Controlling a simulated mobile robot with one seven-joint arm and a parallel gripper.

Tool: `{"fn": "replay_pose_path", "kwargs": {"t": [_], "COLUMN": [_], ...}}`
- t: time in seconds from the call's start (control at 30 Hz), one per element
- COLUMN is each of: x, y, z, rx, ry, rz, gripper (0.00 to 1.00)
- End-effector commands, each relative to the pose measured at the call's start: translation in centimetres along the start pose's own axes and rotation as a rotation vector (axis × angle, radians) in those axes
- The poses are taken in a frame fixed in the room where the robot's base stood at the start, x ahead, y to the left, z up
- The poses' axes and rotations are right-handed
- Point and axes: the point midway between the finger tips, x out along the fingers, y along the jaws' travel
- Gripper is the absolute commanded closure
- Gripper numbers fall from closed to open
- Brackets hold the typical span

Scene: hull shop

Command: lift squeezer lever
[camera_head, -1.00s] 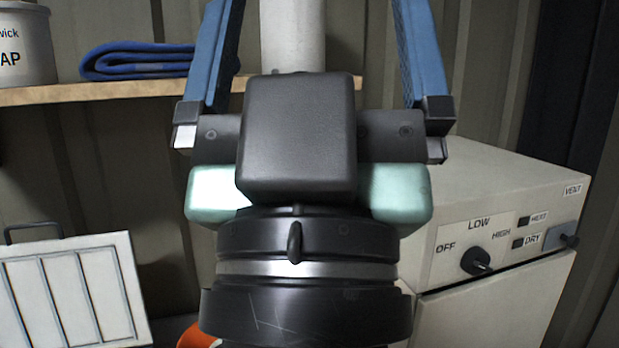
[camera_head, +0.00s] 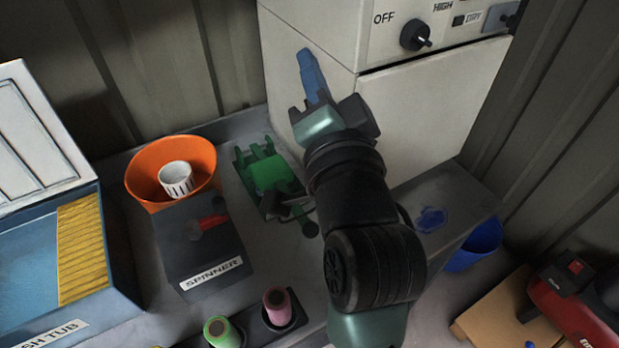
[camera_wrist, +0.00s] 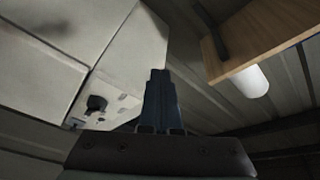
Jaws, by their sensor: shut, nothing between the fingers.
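The squeezer (camera_head: 268,176) is a green device on the grey bench, just left of my arm in the head view. A dark lever with a round black knob (camera_head: 309,229) is at its front, close to my arm; I cannot tell how far the lever is raised. My gripper (camera_head: 304,56) points up, in front of the cream cabinet, above and right of the squeezer. Its blue fingers are shut together and empty. In the wrist view the shut fingers (camera_wrist: 159,76) point at the cabinet and wall; the squeezer is not seen there.
The cream cabinet (camera_head: 310,65) stands close behind my gripper. The spinner box (camera_head: 205,250) and orange bowl (camera_head: 150,182) are left of the squeezer. Green (camera_head: 221,333) and pink (camera_head: 278,305) spools stand in front. A shelf (camera_wrist: 262,38) overhangs in the wrist view.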

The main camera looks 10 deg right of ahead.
Motion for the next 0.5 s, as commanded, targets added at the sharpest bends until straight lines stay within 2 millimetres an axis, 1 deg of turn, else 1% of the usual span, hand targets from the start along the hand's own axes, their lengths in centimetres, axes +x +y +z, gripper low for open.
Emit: {"fn": "replay_pose_path", "kwargs": {"t": [0.03,0.07,0.1,0.17,0.2,0.27,0.3,0.33,0.4,0.5], "x": [-0.7,-1.1,-1.8,-3.2,-4.3,-6.0,-7.2,-8.0,-9.8,-11.7], "y": [5.2,7.6,10.7,15.0,17.7,21.2,23.2,24.5,27.0,29.2], "z": [1.9,2.9,4.1,6.1,7.5,9.4,10.6,11.5,13.3,15.3], "rx": [0.148,0.240,0.366,0.560,0.688,0.875,0.992,1.075,1.247,1.434], "ry": [-0.041,-0.061,-0.083,-0.104,-0.111,-0.112,-0.108,-0.102,-0.086,-0.062], "rz": [0.081,0.124,0.179,0.263,0.317,0.393,0.439,0.470,0.532,0.593], "gripper": [1.00,1.00,1.00,1.00,1.00,1.00,1.00,1.00,1.00,1.00]}}
